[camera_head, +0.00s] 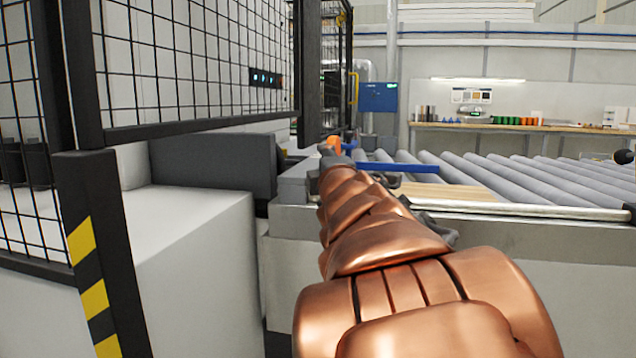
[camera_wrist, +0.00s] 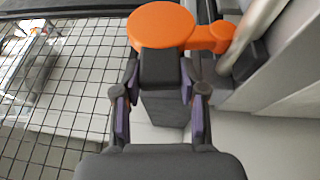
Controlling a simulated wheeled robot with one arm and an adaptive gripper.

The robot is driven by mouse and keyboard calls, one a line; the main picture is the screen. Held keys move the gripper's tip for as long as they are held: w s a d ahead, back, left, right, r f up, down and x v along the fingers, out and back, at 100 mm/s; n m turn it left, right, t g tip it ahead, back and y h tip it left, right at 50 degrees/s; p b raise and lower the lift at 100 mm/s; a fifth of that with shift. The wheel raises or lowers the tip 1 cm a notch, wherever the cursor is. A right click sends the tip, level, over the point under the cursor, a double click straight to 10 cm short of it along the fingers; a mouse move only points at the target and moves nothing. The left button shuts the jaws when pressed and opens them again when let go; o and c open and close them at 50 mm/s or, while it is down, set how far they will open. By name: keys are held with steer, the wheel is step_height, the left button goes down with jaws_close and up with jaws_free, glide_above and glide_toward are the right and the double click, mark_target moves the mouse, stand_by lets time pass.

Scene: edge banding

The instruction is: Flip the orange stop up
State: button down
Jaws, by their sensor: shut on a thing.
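The orange stop (camera_wrist: 162,26) shows in the wrist view as a round orange disc with a short orange arm reaching right to a smaller round end. A dark block sits just below the disc, between my fingers. My gripper (camera_wrist: 160,85) has its two fingers on either side of this dark block, close against it. In the head view the orange stop (camera_head: 334,144) is a small patch at the far end of my copper-coloured arm. My gripper is mostly hidden there behind the arm, so the contact shows only in the wrist view.
A roller conveyor (camera_head: 480,170) with a wooden board (camera_head: 445,191) and a blue bar (camera_head: 400,167) lies to the right. A black mesh fence (camera_head: 200,60) stands to the left, with a striped post (camera_head: 92,270). A workbench (camera_head: 540,128) is at the back.

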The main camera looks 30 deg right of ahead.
steer(key=shift+s+a+f+n+t+h+b, duration=0.25)
steer(key=shift+f+t+b, duration=0.3)
steer(key=shift+b, duration=0.8)
steer(key=shift+s+a+f+n+t+h+b, duration=0.15)
steer(key=shift+f+n+t+b, duration=0.35)
steer(key=shift+b, duration=0.85)
steer(key=shift+a+r+t+b, duration=0.15)
steer(key=shift+t+b, duration=0.1)
steer(key=shift+b, duration=0.2)
steer(key=c, duration=0.6)
jaws_free()
steer(key=shift+c, duration=0.2)
steer(key=shift+r, duration=0.1)
step_height(320, 180, up, 10)
